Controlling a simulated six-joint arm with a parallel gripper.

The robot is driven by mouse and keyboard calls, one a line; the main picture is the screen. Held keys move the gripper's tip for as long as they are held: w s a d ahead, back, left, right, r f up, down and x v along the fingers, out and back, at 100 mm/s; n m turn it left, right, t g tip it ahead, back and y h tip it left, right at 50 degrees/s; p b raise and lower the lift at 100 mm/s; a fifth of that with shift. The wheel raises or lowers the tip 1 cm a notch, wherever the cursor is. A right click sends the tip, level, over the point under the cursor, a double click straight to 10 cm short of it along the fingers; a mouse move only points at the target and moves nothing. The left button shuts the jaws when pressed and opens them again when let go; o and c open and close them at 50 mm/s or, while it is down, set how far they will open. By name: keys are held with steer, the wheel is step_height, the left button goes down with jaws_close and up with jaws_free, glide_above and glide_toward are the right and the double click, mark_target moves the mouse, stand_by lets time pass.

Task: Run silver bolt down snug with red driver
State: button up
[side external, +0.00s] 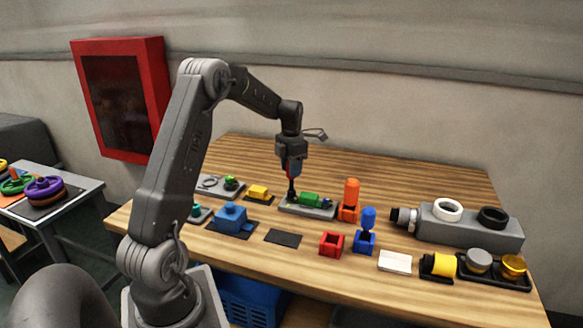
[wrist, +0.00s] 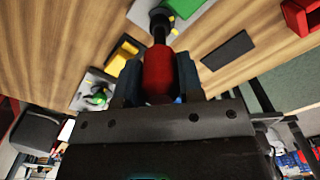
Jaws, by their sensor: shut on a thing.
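My gripper (side external: 291,160) is shut on the red driver (side external: 292,168), which hangs upright with its dark shaft pointing down. The driver tip is at the left part of a grey plate (side external: 307,210) that carries a green block (side external: 309,199). In the wrist view the red handle (wrist: 158,72) sits between the two jaws (wrist: 157,82). The dark shaft runs from it toward the plate beside the green block (wrist: 184,8). The silver bolt cannot be made out; the driver tip covers that spot. I cannot tell whether the tip touches it.
An orange driver (side external: 351,192) and a blue driver (side external: 368,218) stand in holders to the right. A red holder (side external: 331,243) is empty. A yellow block (side external: 258,192) and blue block (side external: 231,216) lie left. A grey housing (side external: 470,228) stands right. The back of the table is clear.

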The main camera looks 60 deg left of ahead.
steer(key=m, duration=0.3)
steer(key=shift+n, duration=0.5)
steer(key=shift+r, duration=2.5)
